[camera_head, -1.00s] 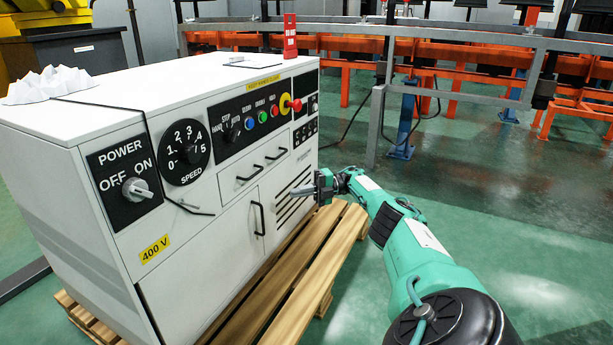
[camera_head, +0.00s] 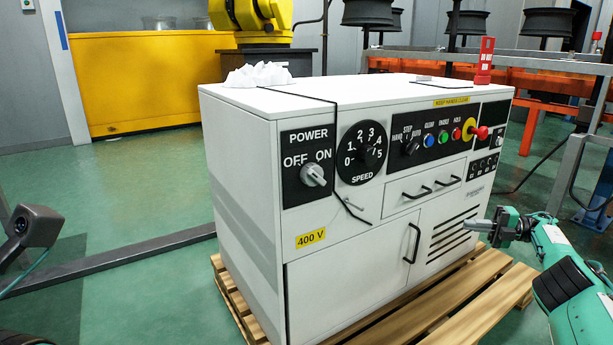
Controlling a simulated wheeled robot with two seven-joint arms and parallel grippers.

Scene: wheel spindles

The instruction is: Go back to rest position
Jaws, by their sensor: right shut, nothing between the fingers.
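My right gripper (camera_head: 472,225) is at the lower right in the head view, at the end of my teal right arm (camera_head: 565,275). It points left, is shut and holds nothing. It shows in front of the vent slots on the right part of the white control cabinet (camera_head: 350,265); I cannot tell the gap between them. A grey and black part of my left arm shows at the left edge, but its gripper's fingers do not show.
The cabinet stands on a wooden pallet (camera_head: 480,300) and carries a power knob (camera_head: 312,174), a speed dial (camera_head: 361,153) and a red stop button (camera_head: 482,132). A red stack light (camera_head: 484,62) stands on top. Green floor (camera_head: 140,180) is open at left.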

